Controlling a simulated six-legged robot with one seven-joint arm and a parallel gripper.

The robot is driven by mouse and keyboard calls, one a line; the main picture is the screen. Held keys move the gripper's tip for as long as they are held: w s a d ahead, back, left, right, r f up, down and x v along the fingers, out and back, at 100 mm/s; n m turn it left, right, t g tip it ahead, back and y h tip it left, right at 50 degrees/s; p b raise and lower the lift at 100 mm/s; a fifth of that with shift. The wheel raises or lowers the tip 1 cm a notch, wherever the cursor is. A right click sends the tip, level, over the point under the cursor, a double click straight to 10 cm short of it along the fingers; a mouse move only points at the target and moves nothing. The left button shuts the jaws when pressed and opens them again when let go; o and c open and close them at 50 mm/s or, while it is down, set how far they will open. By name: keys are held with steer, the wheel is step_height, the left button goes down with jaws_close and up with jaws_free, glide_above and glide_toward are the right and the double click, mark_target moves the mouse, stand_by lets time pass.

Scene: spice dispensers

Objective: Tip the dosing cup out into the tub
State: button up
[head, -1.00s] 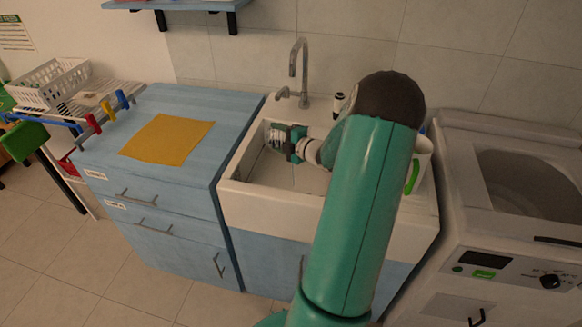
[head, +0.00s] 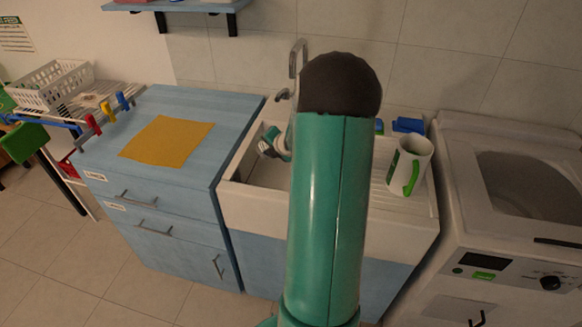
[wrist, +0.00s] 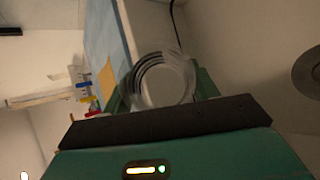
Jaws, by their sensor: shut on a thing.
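The dosing cup (wrist: 160,82) is pale and translucent with dark rings, seen close up in the wrist view. My gripper (wrist: 158,95) is shut on it, with green fingers on either side. In the head view my gripper (head: 275,141) is low over the basin of the white sink tub (head: 262,203), and a pale end of the cup (head: 265,149) shows at its left. The cup looks tilted. I cannot tell what is in it. My arm hides much of the basin. The round drain (wrist: 309,73) shows at the right of the wrist view.
A tap (head: 296,62) rises behind the basin. A white mug with a green handle (head: 410,163) and blue items (head: 408,125) stand on the sink's right side. A blue cabinet with a yellow cloth (head: 168,138) is at left, a washing machine (head: 505,215) at right.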

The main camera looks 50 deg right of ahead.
steer(key=shift+w+a+f+n+g+h+b, duration=0.3)
steer(key=shift+n+g+h+b, duration=0.2)
steer(key=shift+g, duration=0.2)
steer(key=shift+w+a+f+n+g+h+b, duration=0.25)
steer(key=shift+w+a+n+g+h+b, duration=0.1)
steer(key=shift+w+g+b, duration=0.3)
steer(key=shift+w+a+r+n+g+h+b, duration=0.25)
steer(key=shift+w+a+r+g+h+b, duration=0.15)
steer(key=shift+b, duration=0.2)
steer(key=shift+w+r+g+b, duration=0.55)
steer(key=shift+r+g, duration=0.1)
steer(key=shift+r, duration=0.5)
step_height(320, 180, up, 6)
steer(key=n+g+h+b, duration=0.1)
steer(key=n+h, duration=0.1)
glide_above(261, 146)
steer(key=w, duration=0.3)
steer(key=shift+w+a, duration=0.1)
steer(key=shift+a, duration=0.3)
